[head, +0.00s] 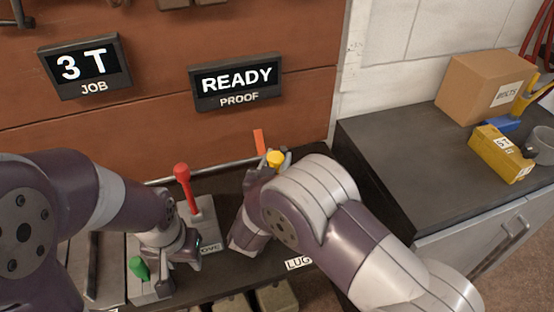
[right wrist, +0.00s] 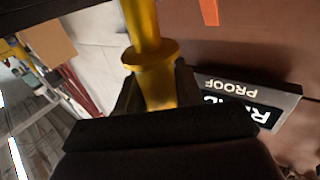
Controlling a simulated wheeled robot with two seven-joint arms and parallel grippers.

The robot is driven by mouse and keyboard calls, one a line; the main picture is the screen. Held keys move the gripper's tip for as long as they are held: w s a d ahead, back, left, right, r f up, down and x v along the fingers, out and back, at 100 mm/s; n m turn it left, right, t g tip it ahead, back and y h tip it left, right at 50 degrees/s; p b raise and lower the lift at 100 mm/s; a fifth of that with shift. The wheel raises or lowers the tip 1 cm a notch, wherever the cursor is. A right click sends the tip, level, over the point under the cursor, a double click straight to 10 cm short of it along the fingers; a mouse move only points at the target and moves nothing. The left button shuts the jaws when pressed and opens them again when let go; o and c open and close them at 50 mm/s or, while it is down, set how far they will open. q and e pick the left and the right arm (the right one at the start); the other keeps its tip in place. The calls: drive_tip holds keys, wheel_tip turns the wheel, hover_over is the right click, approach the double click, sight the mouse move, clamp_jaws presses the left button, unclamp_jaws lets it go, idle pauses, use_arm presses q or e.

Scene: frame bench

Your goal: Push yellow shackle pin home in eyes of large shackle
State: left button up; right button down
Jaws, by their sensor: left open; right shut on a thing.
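The yellow shackle pin (head: 275,157) shows at the tip of my right gripper (head: 268,167) in the head view. In the right wrist view the pin (right wrist: 150,55) has a round collar, and my right gripper (right wrist: 158,90) is shut on it below the collar. The large shackle cannot be made out; my right arm covers much of that part of the bench. My left gripper (head: 183,255) is open, low over the bench between the red lever and the green knob.
A red lever (head: 184,185) and a green knob (head: 138,268) stand by my left gripper. An orange strip (head: 259,142) rises behind the pin. Signs (head: 236,82) hang on the back wall. The right cabinet (head: 385,150) holds a cardboard box (head: 480,85) and yellow box (head: 500,153).

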use_arm(q)
drive_tip(key=shift+f+b, duration=1.6)
drive_tip(key=shift+f, duration=0.05)
use_arm(e)
drive_tip(key=shift+f, duration=2.25)
drive_tip(key=c, duration=0.7)
unclamp_jaws()
drive_tip(key=shift+o, duration=0.2)
use_arm(q)
drive_tip(key=shift+r, duration=0.15)
use_arm(e)
drive_tip(key=v, duration=1.2)
drive_tip(key=shift+s, duration=0.4)
drive_tip(key=shift+a, duration=0.1)
use_arm(q)
drive_tip(key=shift+s, duration=0.15)
use_arm(e)
drive_tip(key=shift+s, duration=0.1)
